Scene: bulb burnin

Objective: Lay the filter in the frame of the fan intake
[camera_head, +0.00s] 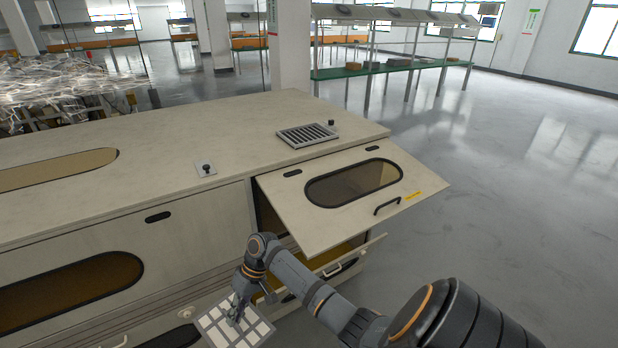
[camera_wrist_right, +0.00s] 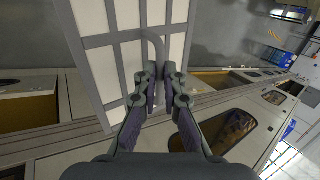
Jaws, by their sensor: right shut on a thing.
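The filter (camera_head: 252,329) is a white panel with a grey grid, low in front of the cabinet at the bottom of the head view. In the right wrist view the filter (camera_wrist_right: 108,68) fills the upper middle, tilted, with a grey bar handle on its face. My right gripper (camera_wrist_right: 161,85) is shut on that handle; in the head view it (camera_head: 235,314) covers part of the panel. A slatted metal grille in a raised frame (camera_head: 307,135), which looks like the fan intake, lies on the cabinet top, well above and beyond the filter. My left gripper is not in view.
The long cabinet (camera_head: 200,135) has a small black knob (camera_head: 206,168) on top. A windowed door flap (camera_head: 400,170) sticks out at its right end, above and beyond my right forearm. An open drawer front (camera_head: 345,262) is below it. Open floor lies to the right.

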